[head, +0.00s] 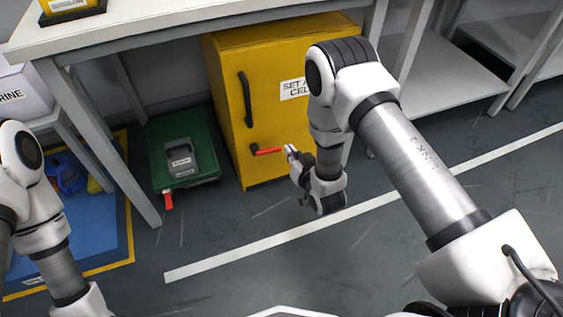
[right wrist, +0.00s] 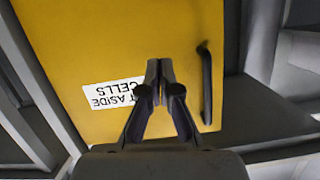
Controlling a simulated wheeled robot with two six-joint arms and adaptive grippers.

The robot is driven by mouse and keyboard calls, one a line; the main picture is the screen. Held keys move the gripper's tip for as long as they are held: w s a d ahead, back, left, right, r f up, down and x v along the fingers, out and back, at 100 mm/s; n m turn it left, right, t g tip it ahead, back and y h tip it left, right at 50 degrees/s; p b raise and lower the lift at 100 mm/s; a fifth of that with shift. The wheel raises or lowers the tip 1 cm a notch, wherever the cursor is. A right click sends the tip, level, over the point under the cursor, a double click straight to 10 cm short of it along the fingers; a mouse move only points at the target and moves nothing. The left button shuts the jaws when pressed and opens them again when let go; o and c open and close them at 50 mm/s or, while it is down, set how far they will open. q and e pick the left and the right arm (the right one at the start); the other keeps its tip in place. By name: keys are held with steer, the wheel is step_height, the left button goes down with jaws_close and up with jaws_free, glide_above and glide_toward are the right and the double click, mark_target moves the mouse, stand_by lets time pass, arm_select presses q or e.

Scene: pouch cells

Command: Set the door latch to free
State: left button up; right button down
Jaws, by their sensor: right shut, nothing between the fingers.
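The yellow cabinet (head: 225,70) stands under the bench, its door closed as far as I can see. A black vertical handle (head: 245,98) is on its door. Below it the red latch lever (head: 269,151) lies about level, its free end to the right of a dark pivot. My right gripper (head: 290,150) is shut and empty, its tips just right of the lever's end; I cannot tell if they touch. In the right wrist view, the shut fingers (right wrist: 160,70) are in front of the upside-down door and the handle (right wrist: 206,85); the lever is not visible. My left gripper is out of view.
A green case (head: 185,135) with a red tag sits on the floor left of the cabinet. A blue mat (head: 90,245) with yellow edging lies further left. Bench legs (head: 105,155) flank the cabinet. The floor in front is clear, with a white line.

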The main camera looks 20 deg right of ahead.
steer(key=f+b+x, duration=0.1)
steer(key=b+x, duration=0.2)
steer(key=x, duration=0.1)
steer(key=f+b+x, duration=0.1)
steer(key=b+x, duration=0.1)
steer(key=x, duration=0.2)
steer(key=f+b+x, duration=0.1)
steer(key=b+x, duration=0.2)
steer(key=x, duration=0.1)
steer(key=shift+s+d+b, duration=0.1)
steer(key=shift+s+b, duration=0.1)
steer(key=shift+b, duration=0.15)
steer(key=f+b, duration=0.2)
steer(key=f, duration=0.1)
steer(key=shift+s+a+f, duration=0.2)
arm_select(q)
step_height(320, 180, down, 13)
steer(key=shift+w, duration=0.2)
